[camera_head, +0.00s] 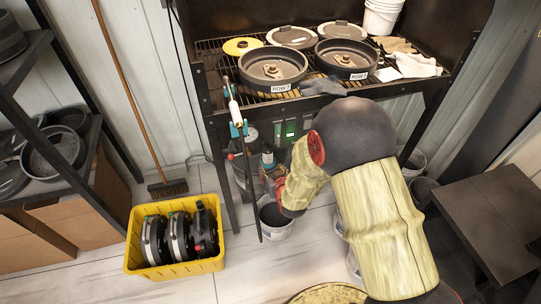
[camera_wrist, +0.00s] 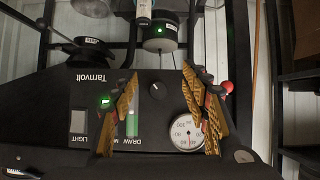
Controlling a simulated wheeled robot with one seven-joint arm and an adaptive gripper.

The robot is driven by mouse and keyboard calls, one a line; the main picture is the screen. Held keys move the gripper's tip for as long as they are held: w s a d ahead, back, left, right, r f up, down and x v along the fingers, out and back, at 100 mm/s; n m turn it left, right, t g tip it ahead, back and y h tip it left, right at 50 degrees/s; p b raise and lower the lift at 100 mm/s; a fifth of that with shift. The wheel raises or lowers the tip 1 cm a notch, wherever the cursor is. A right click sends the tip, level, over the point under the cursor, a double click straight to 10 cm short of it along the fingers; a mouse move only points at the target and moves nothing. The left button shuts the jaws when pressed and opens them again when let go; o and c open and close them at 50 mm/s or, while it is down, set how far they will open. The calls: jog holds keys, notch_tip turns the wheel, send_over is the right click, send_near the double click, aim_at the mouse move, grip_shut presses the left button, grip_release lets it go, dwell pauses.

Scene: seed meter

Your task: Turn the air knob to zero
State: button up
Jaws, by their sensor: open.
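A small round black knob (camera_wrist: 155,90) with a light pointer mark sits on a black panel (camera_wrist: 72,105) in the wrist view. No label naming it as the air knob is readable. My gripper (camera_wrist: 160,74) is open, with one ribbed yellow finger on each side of the knob in the picture. I see no contact, and the depth between fingertips and knob is hard to tell. A round white gauge (camera_wrist: 183,132) is below and right of the knob, partly covered by the right finger. In the head view my arm reaches under the rack and the knob cannot be made out.
The panel carries a light switch (camera_wrist: 78,121), a green bar (camera_wrist: 132,122) and a green lamp (camera_wrist: 105,101). A red ball (camera_wrist: 227,87) is right of the fingers. The rack (camera_head: 209,104) holds several round pans. A yellow crate (camera_head: 175,267) stands on the floor at left.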

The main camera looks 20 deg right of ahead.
aim_at(266, 150)
jog(key=w+b, duration=0.1)
jog(key=w, duration=0.2)
jog(key=w+t+b, duration=0.1)
jog(key=w, duration=0.2)
jog(key=w+t, duration=0.1)
jog(key=w, duration=0.2)
jog(key=shift+w+d+r+b, duration=0.2)
jog(key=shift+r+b, duration=0.2)
jog(key=c, duration=1.1)
jog(key=shift+c, duration=0.2)
